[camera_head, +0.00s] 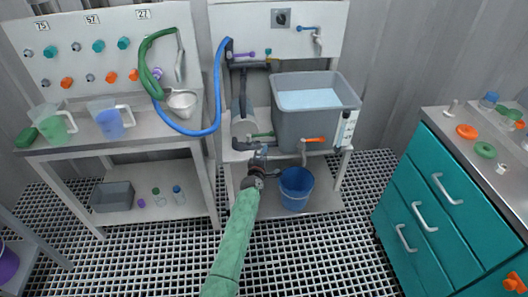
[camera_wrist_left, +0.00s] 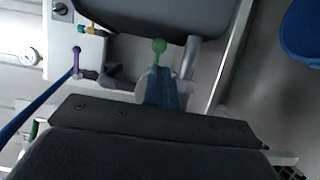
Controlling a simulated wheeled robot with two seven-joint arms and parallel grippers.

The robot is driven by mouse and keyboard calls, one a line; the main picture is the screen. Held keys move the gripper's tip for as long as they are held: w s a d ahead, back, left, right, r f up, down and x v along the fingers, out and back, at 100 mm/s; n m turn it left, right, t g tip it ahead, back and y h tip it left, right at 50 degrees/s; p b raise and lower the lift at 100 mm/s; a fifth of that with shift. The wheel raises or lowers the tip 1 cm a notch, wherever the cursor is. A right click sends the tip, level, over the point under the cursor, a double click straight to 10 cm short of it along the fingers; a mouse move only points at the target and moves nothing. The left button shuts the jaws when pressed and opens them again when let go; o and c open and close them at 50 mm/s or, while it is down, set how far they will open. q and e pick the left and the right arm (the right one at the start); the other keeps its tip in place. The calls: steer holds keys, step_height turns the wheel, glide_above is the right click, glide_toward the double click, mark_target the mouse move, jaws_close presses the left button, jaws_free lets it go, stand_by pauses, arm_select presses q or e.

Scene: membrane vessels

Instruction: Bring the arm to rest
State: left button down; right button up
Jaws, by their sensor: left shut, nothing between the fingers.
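My left arm, in a green sleeve, reaches up from the bottom of the head view. Its gripper (camera_head: 258,158) is shut and empty, in front of the pipework under the grey tank (camera_head: 291,125). In the left wrist view the narrow blue-grey fingers (camera_wrist_left: 168,92) are together, close below a green-knobbed valve handle (camera_wrist_left: 158,46). I cannot tell whether they touch anything. The dark body of my wrist covers the lower part of that view. My right gripper is not in view.
A blue bucket (camera_head: 296,188) stands on the lower shelf, right of the gripper. A blue hose (camera_head: 217,90) hangs at the left of the tank stand. A bench (camera_head: 95,149) with jugs stands left, a teal cabinet (camera_head: 430,205) right. The grated floor between is clear.

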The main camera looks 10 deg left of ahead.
arm_select(q)
steer(key=shift+s+f, duration=0.1)
steer(key=shift+s, duration=0.25)
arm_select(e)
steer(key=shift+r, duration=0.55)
